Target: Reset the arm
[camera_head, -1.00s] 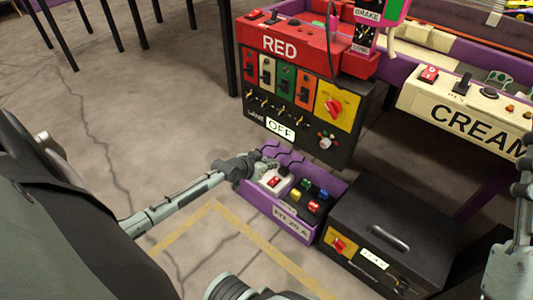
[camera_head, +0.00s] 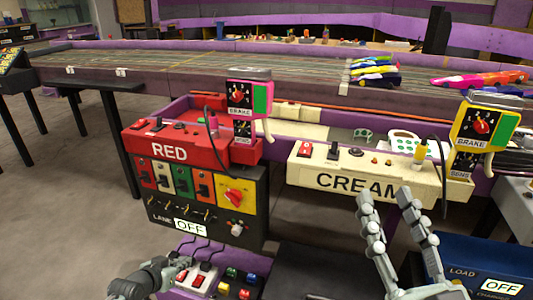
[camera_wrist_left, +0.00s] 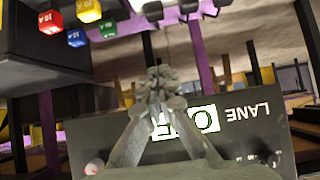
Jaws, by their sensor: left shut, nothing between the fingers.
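My left gripper (camera_head: 178,268) is at the lower left in the head view, beside the purple tray (camera_head: 178,294) with red switches. In the left wrist view its fingers (camera_wrist_left: 160,82) meet with nothing between them, in front of the black lane panel, whose sign shows upside down. My right gripper (camera_head: 386,196) is raised at the lower right of the head view. Its two fingers point up and stand apart, empty, in front of the cream control box (camera_head: 305,178).
The red control box (camera_head: 205,148) sits above the black lane panel (camera_head: 215,215), whose sign reads OFF. The slot track (camera_head: 230,65) with several cars runs behind. A blue box (camera_head: 465,255) stands at the lower right. Grey floor (camera_head: 70,200) is clear at left.

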